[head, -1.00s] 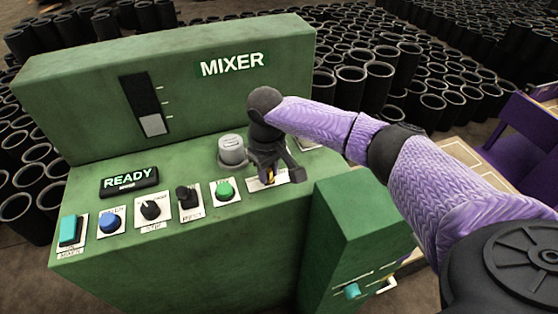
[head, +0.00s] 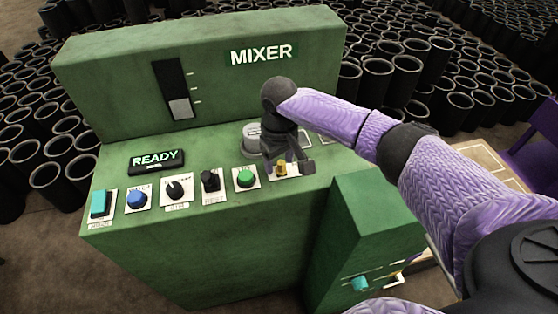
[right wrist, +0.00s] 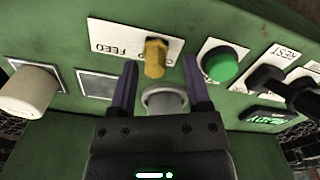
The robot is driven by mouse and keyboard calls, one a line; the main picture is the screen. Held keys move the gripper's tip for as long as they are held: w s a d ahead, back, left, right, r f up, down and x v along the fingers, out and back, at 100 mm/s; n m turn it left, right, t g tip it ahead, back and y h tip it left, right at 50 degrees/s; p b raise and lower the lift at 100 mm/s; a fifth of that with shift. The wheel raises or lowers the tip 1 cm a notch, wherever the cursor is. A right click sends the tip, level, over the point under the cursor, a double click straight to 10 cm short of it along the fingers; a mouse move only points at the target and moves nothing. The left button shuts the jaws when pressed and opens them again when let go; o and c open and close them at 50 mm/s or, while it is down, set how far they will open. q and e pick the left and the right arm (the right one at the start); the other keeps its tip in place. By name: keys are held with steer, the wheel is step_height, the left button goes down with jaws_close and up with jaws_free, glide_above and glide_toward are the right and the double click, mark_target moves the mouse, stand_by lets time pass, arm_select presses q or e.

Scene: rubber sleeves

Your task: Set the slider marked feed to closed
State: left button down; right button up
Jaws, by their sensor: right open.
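The feed slider is a yellow hexagonal knob (head: 282,168) on a white plate (head: 292,173) to the right of a green button. In the right wrist view the knob (right wrist: 155,57) stands on the plate marked FEED (right wrist: 110,40), which shows upside down, near the plate's end away from the word. My right gripper (head: 287,164) is over the plate, pointing down. In the right wrist view its two fingers (right wrist: 160,68) are open, with the knob between or just beyond their tips; contact is not clear. My left gripper is out of view.
A green button (right wrist: 221,66) sits beside the plate. A grey round cap (right wrist: 165,101) is close to the fingers, and a beige knob (right wrist: 28,92) lies farther left. Black (head: 210,182), blue (head: 136,200) and teal (head: 101,204) controls line the panel. A READY display (head: 156,159) stands behind them.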

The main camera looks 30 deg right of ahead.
mark_target(279, 162)
step_height(279, 162, up, 8)
steer(key=shift+r+p, duration=0.1)
steer(key=shift+p, duration=0.85)
steer(key=shift+r, duration=0.25)
